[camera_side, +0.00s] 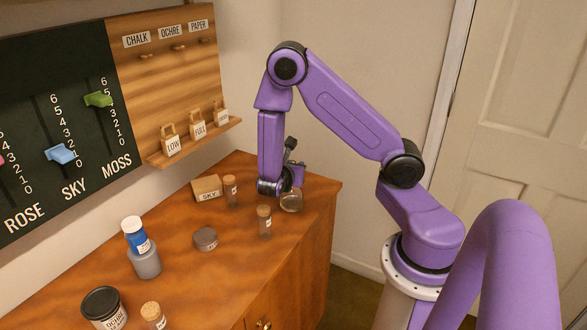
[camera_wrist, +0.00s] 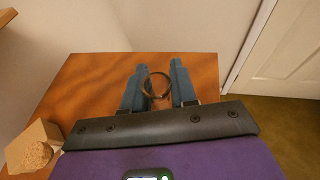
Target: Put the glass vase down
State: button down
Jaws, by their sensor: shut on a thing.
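The glass vase (camera_side: 291,203) is small, clear and brownish, at the right end of the wooden table in the side view. The vase looks upright. I cannot tell whether its base touches the table.
The table's right edge (camera_side: 325,205) is close by. A shelf with small tagged padlocks (camera_side: 198,129) hangs behind.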

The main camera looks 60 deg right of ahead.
jog(key=shift+f, duration=0.25)
jog(key=c, duration=0.9)
grip_release()
jog(key=shift+f, duration=0.1)
jog(key=shift+a+r, duration=0.25)
jog(key=shift+r, duration=0.05)
jog(key=v, duration=1.1)
jog(key=s+a+r+m+g+y, duration=0.1)
jog(key=s+a+r+m+y, duration=0.1)
jog(key=s+a+y, duration=0.2)
jog(key=s+a+r+m+g+y, duration=0.1)
jog(key=s+a+r+m+y, duration=0.1)
jog(key=s, duration=0.7)
jog(key=s+a+r+m+g+y, duration=0.1)
jog(key=s+a+r+m+y, duration=0.1)
jog(key=s+a+m+y, duration=0.2)
jog(key=shift+s+a+r+y, duration=0.1)
jog(key=shift+s+a+y, duration=0.4)
jog(key=shift+s+y, duration=0.4)
jog(key=shift+s+a+r+y, duration=0.1)
jog(key=shift+s+a+y, duration=0.5)
jog(key=shift+y, duration=0.5)
jog(key=shift+d, duration=0.1)
